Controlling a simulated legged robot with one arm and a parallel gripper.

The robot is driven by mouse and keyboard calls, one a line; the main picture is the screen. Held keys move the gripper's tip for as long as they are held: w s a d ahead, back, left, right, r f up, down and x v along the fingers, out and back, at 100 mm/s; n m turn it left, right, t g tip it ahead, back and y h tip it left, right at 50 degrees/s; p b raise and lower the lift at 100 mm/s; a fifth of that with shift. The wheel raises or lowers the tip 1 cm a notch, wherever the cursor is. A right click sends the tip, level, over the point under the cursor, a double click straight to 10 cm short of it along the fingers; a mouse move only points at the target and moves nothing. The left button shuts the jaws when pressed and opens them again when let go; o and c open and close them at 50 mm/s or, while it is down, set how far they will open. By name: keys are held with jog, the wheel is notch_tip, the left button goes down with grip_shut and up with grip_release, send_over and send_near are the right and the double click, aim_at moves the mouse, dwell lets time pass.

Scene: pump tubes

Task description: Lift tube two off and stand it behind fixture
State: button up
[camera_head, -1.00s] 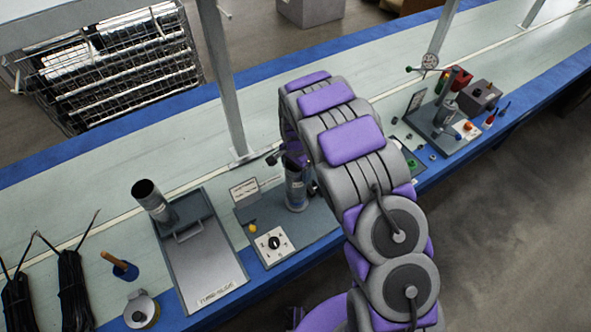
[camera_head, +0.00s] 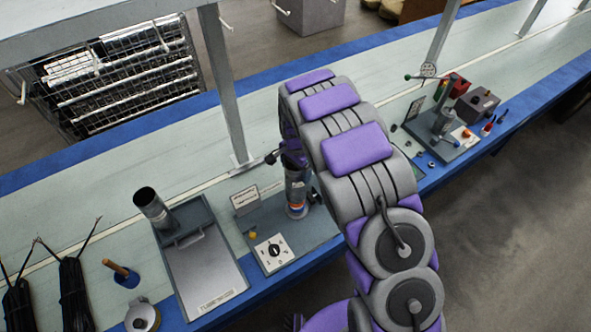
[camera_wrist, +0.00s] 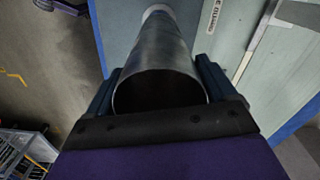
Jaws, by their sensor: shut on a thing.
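A grey metal tube (camera_head: 296,186) stands upright over the dark fixture plate (camera_head: 262,219), left of my arm. An orange-red ring shows at its foot; I cannot tell whether the foot is clear of its seat. My gripper (camera_head: 294,160) is shut on its upper part. In the wrist view the tube (camera_wrist: 160,70) lies between the two fingers of my gripper (camera_wrist: 158,88), its open end towards the camera. I see no number on either tube.
A small sign (camera_head: 244,196) stands on the fixture plate's back-left corner, and a dial panel (camera_head: 272,252) sits at its front. A metal post (camera_head: 231,110) rises behind it. The pale bench strip (camera_head: 130,175) behind the tray is clear.

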jog(key=shift+r+p, duration=1.45)
jog(key=shift+r, duration=3.4)
